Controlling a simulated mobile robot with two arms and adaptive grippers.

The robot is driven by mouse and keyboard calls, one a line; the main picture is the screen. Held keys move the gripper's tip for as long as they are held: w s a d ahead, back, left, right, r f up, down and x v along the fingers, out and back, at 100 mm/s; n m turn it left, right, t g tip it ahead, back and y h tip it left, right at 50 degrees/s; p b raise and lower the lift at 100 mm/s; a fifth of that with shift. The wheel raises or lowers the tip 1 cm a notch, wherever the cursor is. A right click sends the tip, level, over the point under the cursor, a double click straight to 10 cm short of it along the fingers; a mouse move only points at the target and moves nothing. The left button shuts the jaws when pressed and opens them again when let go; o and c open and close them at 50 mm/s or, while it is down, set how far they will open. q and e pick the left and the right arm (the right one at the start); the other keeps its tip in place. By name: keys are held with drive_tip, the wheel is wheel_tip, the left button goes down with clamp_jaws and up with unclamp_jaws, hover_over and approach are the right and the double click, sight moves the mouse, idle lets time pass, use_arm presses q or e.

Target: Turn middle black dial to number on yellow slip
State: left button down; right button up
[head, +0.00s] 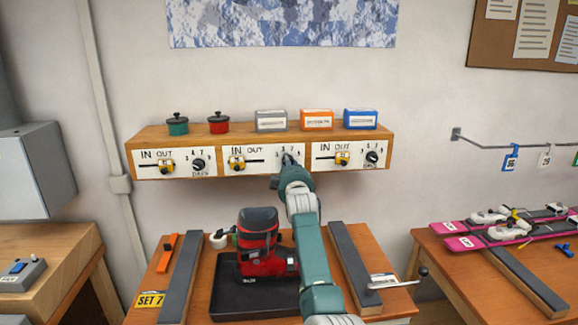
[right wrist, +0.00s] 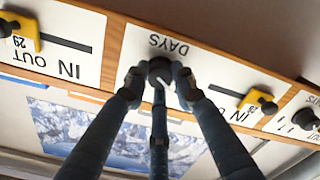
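The yellow slip (head: 150,300) reads "SET 7" and lies at the front left of the bench. The middle black dial sits on the middle white panel (head: 256,149) of the wooden wall unit, mostly hidden by my gripper in the head view. In the right wrist view the dial (right wrist: 158,69) shows upside down, above the fingers, with a white pointer mark. My right gripper (head: 289,166) is at the dial; in the right wrist view its fingers (right wrist: 159,80) close around the dial from both sides. The number it points at is not readable. My left gripper is out of view.
Left (head: 198,165) and right (head: 372,157) black dials flank it, with yellow-tagged sliders. Pots and small boxes stand on the shelf top. Pink skis (head: 470,236) lie at right.

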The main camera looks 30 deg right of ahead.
clamp_jaws()
drive_tip(key=m+b, duration=0.2)
drive_tip(key=m, duration=1.3)
drive_tip(key=shift+m, duration=0.3)
idle(0.5)
